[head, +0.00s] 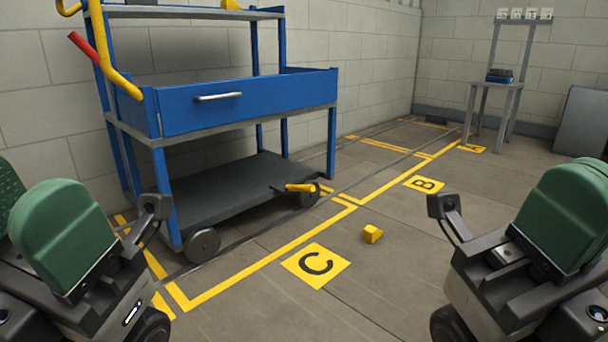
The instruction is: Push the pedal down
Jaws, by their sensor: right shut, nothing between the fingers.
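The pedal (300,187) is a small yellow bar at the low front right corner of the blue cart (245,108), beside a dark caster wheel (309,195). It sticks out a little above the floor, roughly level; I cannot tell how far it is pressed. My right gripper (562,212), green and dark grey, is shut and empty at the right edge, well apart from the pedal. My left gripper (55,235) is at the lower left edge, also apart from the pedal; it is partly cut off and its opening is unclear.
Yellow lines and a C marker (316,265) lie on the floor before the cart. A small yellow block (372,234) lies near the marker. A grey stand (495,100) is at the back right. Floor between my arms is mostly clear.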

